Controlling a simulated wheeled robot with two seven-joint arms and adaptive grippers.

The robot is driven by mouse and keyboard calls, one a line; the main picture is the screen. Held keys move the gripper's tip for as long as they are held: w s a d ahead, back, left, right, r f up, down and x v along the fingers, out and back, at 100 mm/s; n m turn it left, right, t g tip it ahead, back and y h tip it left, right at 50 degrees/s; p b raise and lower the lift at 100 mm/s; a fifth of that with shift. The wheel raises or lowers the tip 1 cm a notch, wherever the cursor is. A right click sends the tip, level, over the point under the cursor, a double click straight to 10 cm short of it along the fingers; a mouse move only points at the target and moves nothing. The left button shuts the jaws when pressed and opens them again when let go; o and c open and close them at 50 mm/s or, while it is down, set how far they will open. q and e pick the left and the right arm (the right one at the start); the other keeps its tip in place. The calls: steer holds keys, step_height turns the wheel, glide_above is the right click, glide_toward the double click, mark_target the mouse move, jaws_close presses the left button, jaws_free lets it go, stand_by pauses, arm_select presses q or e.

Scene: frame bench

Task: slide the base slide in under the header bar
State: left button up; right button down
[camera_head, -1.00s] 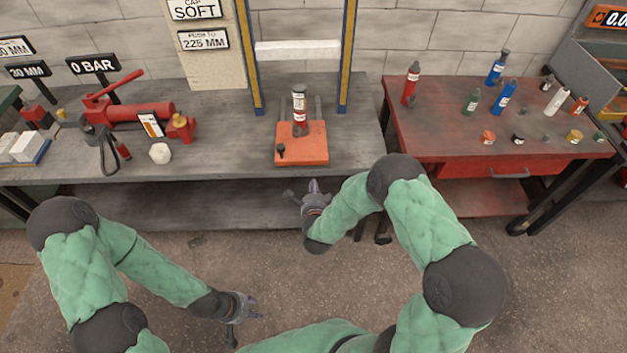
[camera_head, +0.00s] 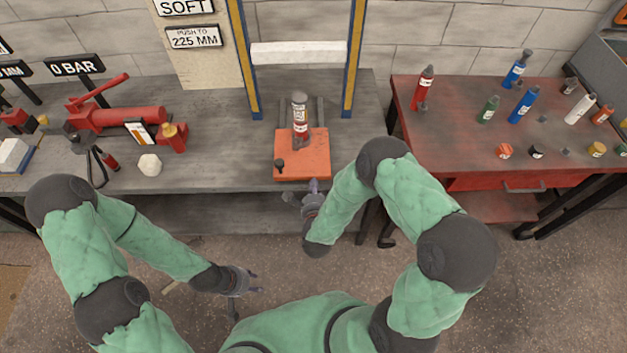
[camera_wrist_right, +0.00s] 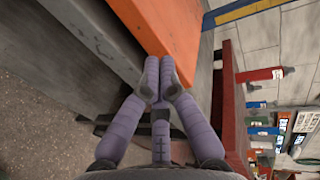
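The base slide is an orange plate (camera_head: 310,166) on the bench, with a red-and-dark cylinder (camera_head: 300,115) standing on it and a small dark knob at its front left. The plate lies in front of the white header bar (camera_head: 297,53), which spans two blue-and-yellow posts. My right gripper (camera_head: 314,186) is at the plate's front edge. In the right wrist view, its fingertips (camera_wrist_right: 160,80) are together beside the orange plate (camera_wrist_right: 160,28); I cannot tell whether they touch it. My left gripper (camera_head: 256,282) is low in front of the bench, fingers apart and empty.
A red table (camera_head: 450,130) with several bottles stands to the right. Two rails lie behind the plate between the posts.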

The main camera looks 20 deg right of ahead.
mark_target(313, 142)
stand_by(0.4)
steer(key=w+d+b, duration=0.1)
steer(key=w+b, duration=0.1)
steer(key=w, duration=0.3)
steer(key=w+d+b, duration=0.2)
steer(key=w, duration=0.3)
steer(key=w+d+b, duration=0.1)
steer(key=w+b, duration=0.1)
steer(key=w, duration=0.3)
steer(key=shift+w+d+f, duration=0.1)
steer(key=shift+w+d, duration=0.05)
steer(key=shift+d, duration=0.1)
steer(key=shift+w+d+b, duration=0.2)
steer(key=shift+w+b, duration=0.35)
steer(key=shift+w, duration=0.3)
steer(key=shift+r, duration=0.2)
